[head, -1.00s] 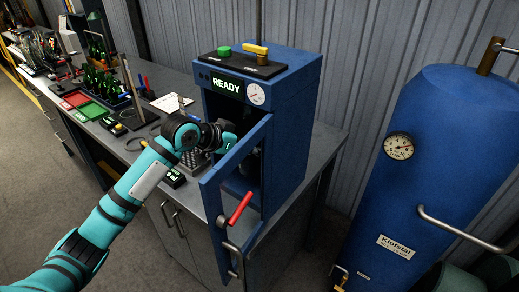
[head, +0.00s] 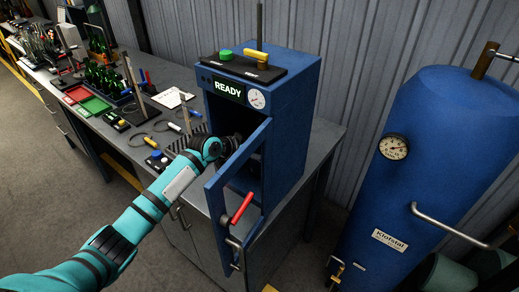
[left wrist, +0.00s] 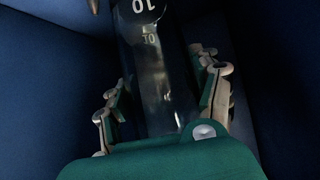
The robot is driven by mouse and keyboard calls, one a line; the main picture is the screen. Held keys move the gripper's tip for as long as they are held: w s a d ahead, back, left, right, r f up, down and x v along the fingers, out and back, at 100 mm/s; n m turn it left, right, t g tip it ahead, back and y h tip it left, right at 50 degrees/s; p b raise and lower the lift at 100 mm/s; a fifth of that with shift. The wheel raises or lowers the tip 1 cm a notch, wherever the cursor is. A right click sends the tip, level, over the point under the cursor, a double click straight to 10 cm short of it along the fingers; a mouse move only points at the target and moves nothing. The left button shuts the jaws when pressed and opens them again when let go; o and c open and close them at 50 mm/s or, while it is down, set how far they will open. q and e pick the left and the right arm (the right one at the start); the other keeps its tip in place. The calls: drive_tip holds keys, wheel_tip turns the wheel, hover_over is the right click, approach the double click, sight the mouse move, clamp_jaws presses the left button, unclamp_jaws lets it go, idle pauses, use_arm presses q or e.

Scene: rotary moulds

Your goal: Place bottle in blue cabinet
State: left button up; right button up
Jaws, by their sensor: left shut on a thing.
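The blue cabinet (head: 291,140) stands on the bench with its door (head: 232,178) swung open and a red handle (head: 241,207) on the door. My left gripper (head: 237,143) reaches into the opening behind the door, which partly hides it. In the left wrist view, my left gripper (left wrist: 160,85) is shut on a clear bottle (left wrist: 158,82), with one finger on each side. Dark blue cabinet walls (left wrist: 42,85) surround them. I cannot tell whether the bottle touches the cabinet floor. The head view hides the bottle. My right gripper is not in view.
A READY display (head: 228,90) and a gauge (head: 257,99) are on the cabinet front. Green and yellow controls (head: 243,62) are on top. Trays and tools (head: 95,104) fill the bench to the left. A large blue tank (head: 440,150) stands at right.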

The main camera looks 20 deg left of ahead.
use_arm(q)
drive_tip(key=o, duration=1.3)
drive_tip(key=shift+s, duration=0.1)
drive_tip(key=o, duration=0.4)
drive_tip(key=shift+a, duration=0.1)
drive_tip(key=b+v, duration=0.2)
drive_tip(key=v, duration=1)
